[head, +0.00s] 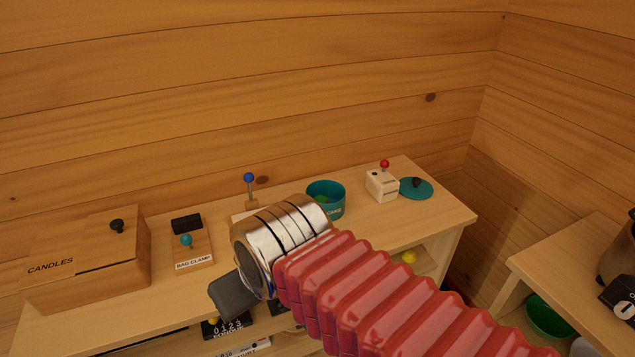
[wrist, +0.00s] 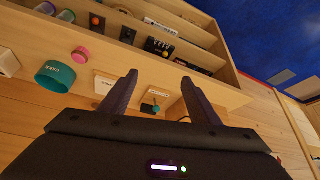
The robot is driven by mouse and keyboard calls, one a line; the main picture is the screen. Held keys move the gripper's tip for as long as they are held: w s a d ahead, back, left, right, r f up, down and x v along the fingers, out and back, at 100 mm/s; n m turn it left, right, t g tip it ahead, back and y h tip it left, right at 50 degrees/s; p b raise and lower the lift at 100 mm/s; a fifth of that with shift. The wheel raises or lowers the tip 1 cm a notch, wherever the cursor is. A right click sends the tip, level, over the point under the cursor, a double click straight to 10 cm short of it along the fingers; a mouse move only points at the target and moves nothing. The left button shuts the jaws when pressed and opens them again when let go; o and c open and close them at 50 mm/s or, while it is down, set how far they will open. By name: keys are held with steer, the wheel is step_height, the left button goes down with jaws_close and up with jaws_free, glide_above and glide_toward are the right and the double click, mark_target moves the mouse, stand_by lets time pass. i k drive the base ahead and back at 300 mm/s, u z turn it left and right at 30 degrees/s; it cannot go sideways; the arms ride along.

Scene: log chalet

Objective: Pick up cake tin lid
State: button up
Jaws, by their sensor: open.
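The cake tin lid (head: 416,189) is a flat teal disc with a dark knob. It lies on the right end of the wooden counter in the head view, and I do not make it out in the wrist view. The open teal cake tin (head: 327,199) stands to its left and also shows at the left of the wrist view (wrist: 54,77). My gripper (wrist: 159,84) has its two dark fingers spread with nothing between them. In the head view my wrist hides most of it; it is left of the tin and well away from the lid.
A white box with a red-knobbed lever (head: 382,184) stands close beside the lid's left. A blue-knobbed lever (head: 249,188), the bag clamp board (head: 192,252) and the candles box (head: 88,258) stand further left. The log wall (head: 300,90) rises behind the counter.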

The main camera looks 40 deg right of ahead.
mark_target(415, 188)
steer(key=z, duration=1.9)
